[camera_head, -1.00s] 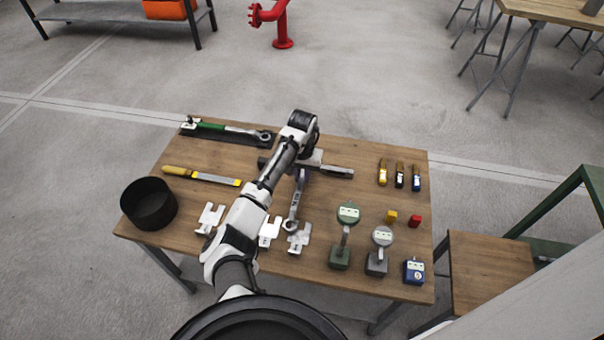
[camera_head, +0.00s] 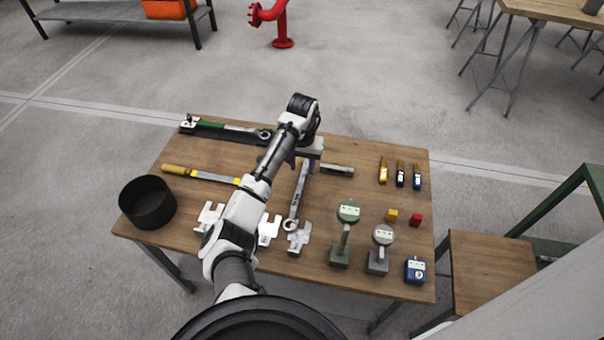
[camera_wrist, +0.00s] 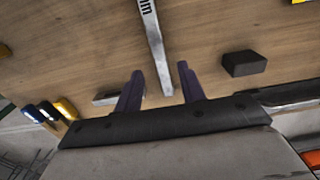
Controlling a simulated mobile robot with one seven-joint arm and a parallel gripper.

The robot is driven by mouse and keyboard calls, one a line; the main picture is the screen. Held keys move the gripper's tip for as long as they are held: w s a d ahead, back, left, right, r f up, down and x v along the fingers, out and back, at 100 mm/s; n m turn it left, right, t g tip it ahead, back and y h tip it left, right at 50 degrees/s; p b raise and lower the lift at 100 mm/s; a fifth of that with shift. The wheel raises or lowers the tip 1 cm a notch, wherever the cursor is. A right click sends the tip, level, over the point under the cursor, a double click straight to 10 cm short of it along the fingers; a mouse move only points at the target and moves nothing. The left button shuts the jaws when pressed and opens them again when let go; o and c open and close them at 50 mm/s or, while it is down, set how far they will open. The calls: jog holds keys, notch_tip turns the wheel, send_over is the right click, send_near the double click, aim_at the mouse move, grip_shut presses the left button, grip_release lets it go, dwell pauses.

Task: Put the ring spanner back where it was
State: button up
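The ring spanner (camera_head: 298,198) is a long grey metal bar. In the head view its ring end lies at a white slotted holder (camera_head: 299,240), the rightmost of three, and its other end reaches back under my gripper (camera_head: 304,165). In the wrist view the spanner shaft (camera_wrist: 153,38), with lettering on it, runs between the dark fingers of my gripper (camera_wrist: 160,70). The fingers are apart, with a gap on both sides of the shaft. My gripper is open and above the table. The shaft's far end is partly hidden by my gripper.
Two more white holders, left (camera_head: 209,216) and middle (camera_head: 267,230), stand beside it. A black bowl (camera_head: 148,203), a yellow-handled file (camera_head: 200,174) and a green-handled wrench (camera_head: 225,128) are left. A small dark block (camera_head: 337,170) is right of my gripper; gauges (camera_head: 347,230) stand front right.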

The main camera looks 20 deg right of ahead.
notch_tip(320, 180, up, 8)
dwell(0.4)
